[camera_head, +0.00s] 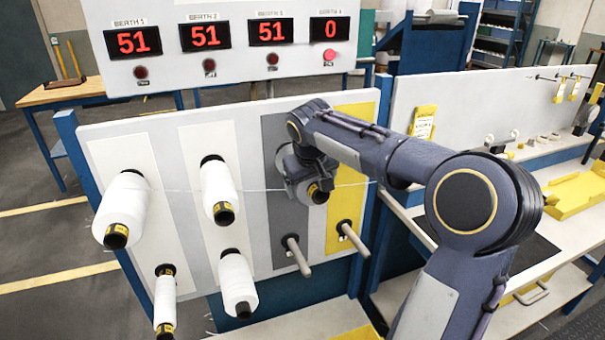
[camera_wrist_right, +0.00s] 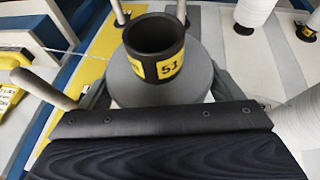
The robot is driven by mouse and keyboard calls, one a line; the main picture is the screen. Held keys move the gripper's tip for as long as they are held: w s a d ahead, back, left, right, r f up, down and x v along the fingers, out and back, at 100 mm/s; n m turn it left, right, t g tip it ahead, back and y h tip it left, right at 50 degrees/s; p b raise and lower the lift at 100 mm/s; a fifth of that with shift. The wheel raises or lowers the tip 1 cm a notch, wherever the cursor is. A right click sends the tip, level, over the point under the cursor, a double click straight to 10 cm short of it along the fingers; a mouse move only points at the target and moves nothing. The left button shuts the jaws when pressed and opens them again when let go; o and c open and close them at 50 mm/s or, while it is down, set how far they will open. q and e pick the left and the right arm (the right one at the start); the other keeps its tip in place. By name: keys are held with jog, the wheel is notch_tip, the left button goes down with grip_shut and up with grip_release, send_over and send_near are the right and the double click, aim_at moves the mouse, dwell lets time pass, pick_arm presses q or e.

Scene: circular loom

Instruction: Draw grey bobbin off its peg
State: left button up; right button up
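The grey bobbin (camera_wrist_right: 122,84) has a black core with a yellow "51" label and sits between the two fingers of my right gripper (camera_wrist_right: 160,88). The fingers lie against its sides in the wrist view. My left gripper is not in view.
White bobbins (camera_head: 123,208) hang on the board's left part, one (camera_head: 218,188) close left of my gripper. Bare pegs (camera_head: 298,256) (camera_head: 352,240) stick out below; another peg (camera_wrist_right: 44,88) is beside my gripper. A thin thread (camera_head: 262,190) crosses the board. A white bench (camera_head: 575,212) is at right.

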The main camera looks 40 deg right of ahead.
jog(key=shift+r, duration=0.1)
jog(key=c, duration=1.1)
jog(key=shift+c, duration=0.2)
